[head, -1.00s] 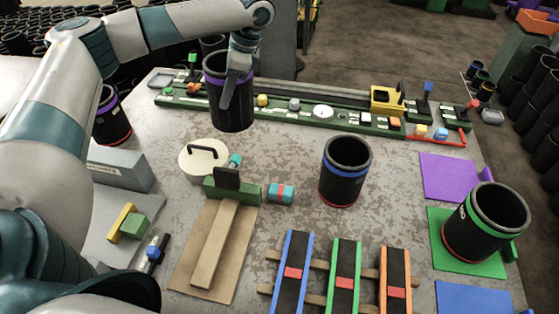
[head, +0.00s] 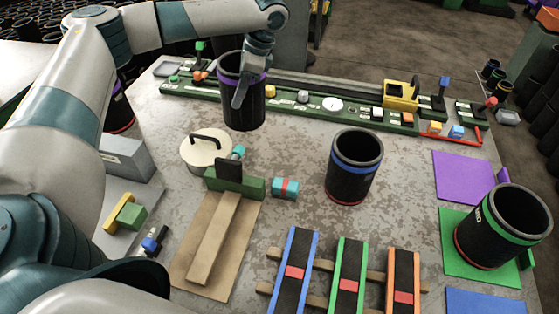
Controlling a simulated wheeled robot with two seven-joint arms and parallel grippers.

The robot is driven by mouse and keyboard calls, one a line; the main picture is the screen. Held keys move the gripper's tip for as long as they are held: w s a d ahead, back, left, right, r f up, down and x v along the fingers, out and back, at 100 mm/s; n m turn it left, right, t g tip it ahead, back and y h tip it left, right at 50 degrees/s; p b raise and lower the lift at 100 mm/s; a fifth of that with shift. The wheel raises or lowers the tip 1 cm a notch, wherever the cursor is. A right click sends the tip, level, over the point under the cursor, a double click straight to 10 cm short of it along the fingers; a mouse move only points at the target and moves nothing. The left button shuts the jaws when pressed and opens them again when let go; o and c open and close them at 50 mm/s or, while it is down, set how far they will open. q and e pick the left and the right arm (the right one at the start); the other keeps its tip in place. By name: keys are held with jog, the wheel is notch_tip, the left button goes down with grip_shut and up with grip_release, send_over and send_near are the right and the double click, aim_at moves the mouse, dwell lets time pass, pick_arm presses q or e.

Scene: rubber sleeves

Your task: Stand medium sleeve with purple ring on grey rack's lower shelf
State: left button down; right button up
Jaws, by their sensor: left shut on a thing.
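My left gripper (head: 241,94) is shut on a black sleeve with a purple ring (head: 243,118) near its top. It holds the sleeve upright by its near wall, over the far left part of the table; I cannot tell whether the sleeve's base touches anything. Another sleeve with a purple band (head: 120,118) is mostly hidden behind my left arm at the table's left edge. I cannot make out the grey rack or its lower shelf for certain. My right gripper is not in view.
A blue-ringed sleeve (head: 353,181) stands mid-table. A green-ringed sleeve (head: 489,240) stands on a green mat (head: 455,262) at right. A long green-edged rail with controls (head: 350,113) runs along the back. A lidded round pad (head: 206,157) and a grey block (head: 126,160) are at left.

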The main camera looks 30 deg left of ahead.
pick_arm(q)
jog(key=shift+d+f+m+t+p, duration=0.3)
jog(key=shift+d+m, duration=0.35)
jog(key=shift+m, duration=0.25)
jog(key=s+d+m+t+p, duration=0.2)
jog(key=d+m, duration=0.6)
jog(key=m, duration=0.4)
jog(key=shift+s+d+t+h+p, duration=0.15)
jog(key=shift+d+t+h+p, duration=0.35)
jog(key=shift+t, duration=0.5)
jog(key=shift+a+f, duration=0.15)
jog(key=shift+a, duration=0.05)
notch_tip(320, 180, down, 6)
jog(key=p, duration=0.2)
jog(key=shift+f, duration=0.25)
jog(key=shift+f+p, duration=0.5)
jog(key=shift+f, duration=1.25)
